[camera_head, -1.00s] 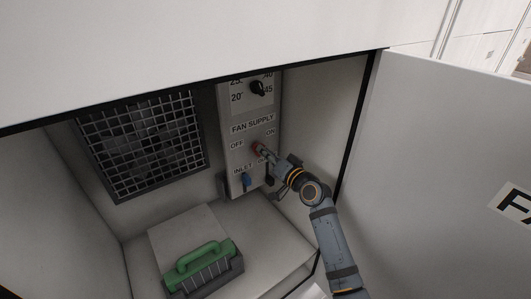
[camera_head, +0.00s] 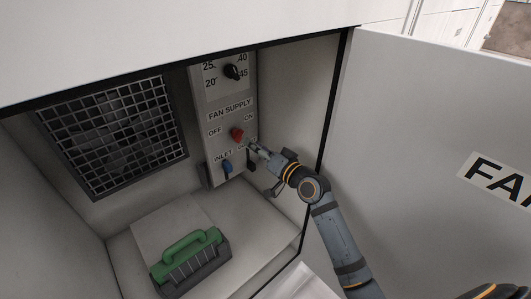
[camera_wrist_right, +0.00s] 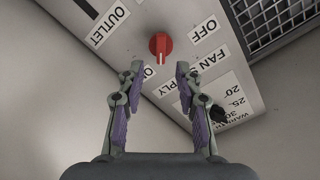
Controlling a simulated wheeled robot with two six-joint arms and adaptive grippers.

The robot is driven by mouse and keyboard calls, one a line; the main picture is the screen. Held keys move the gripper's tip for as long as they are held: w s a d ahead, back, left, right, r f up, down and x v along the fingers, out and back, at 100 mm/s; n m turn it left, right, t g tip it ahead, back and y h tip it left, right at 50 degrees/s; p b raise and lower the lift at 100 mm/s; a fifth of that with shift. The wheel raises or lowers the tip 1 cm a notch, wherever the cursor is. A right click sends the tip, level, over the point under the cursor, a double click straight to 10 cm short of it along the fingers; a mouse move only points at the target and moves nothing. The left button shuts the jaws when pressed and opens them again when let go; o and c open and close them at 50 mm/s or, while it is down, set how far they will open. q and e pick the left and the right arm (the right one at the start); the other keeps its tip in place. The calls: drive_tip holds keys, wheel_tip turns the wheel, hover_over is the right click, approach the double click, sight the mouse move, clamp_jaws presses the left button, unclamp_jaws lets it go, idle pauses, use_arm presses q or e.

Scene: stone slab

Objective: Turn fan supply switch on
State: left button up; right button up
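The red fan supply knob (camera_head: 237,134) is on the grey control panel (camera_head: 214,147), under the FAN SUPPLY label and between OFF and ON. In the right wrist view the knob (camera_wrist_right: 161,44) stands clear beyond the fingertips, its white mark pointing roughly toward the ON label, which is partly hidden by a finger. My right gripper (camera_head: 255,146) is just right of the knob, apart from it. In the wrist view the right gripper (camera_wrist_right: 158,70) is open and empty, its fingertips spread. My left gripper is not in view.
Above the knob is a black dial (camera_head: 232,72); below are a blue INLET switch (camera_head: 227,167) and a dark switch (camera_head: 251,161). A fan grille (camera_head: 115,135) is left; the open door (camera_head: 420,150) stands right.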

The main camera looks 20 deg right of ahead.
drive_tip(key=v, duration=0.6)
drive_tip(key=shift+s, duration=0.1)
